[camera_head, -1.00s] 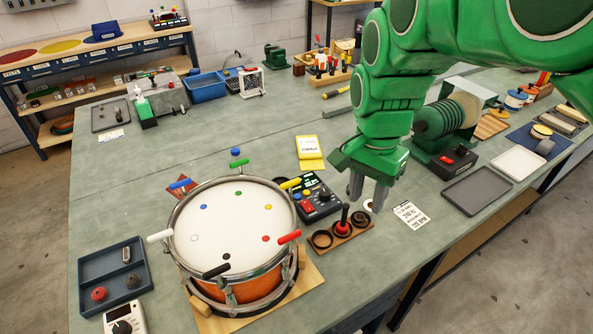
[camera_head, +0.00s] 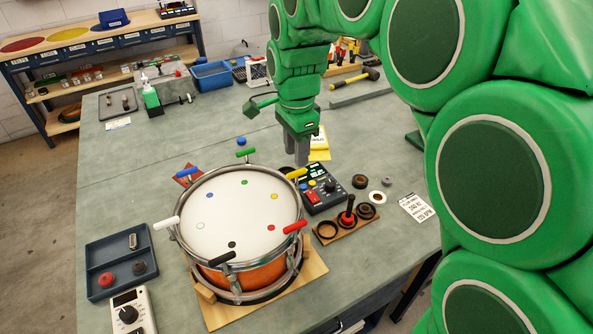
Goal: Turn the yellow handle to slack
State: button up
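The drum (camera_head: 215,215) with a white head and orange shell stands on a wooden base on the bench. Coloured handles sit around its rim. The yellow handle (camera_head: 296,173) is at the upper right of the rim, pointing outward to the right. The other handles are green (camera_head: 245,152), blue (camera_head: 187,174), white (camera_head: 166,223), black (camera_head: 222,258) and red (camera_head: 295,227). My gripper (camera_head: 299,158) points down just above and behind the yellow handle in this view. Its grey fingers look close together, and the gap between them is not clear. Contact with the handle cannot be told.
A dark control box (camera_head: 322,188) stands right of the yellow handle. A wooden rack with a red-knobbed peg (camera_head: 347,215) is in front of it. A blue tray (camera_head: 121,265) and a meter (camera_head: 130,312) lie at left. A yellow booklet (camera_head: 320,146) lies behind my gripper.

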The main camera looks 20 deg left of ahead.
aim_at(297, 171)
notch_tip(297, 171, down, 7)
jog(key=shift+r, duration=0.15)
jog(key=shift+c, duration=0.3)
grip_shut()
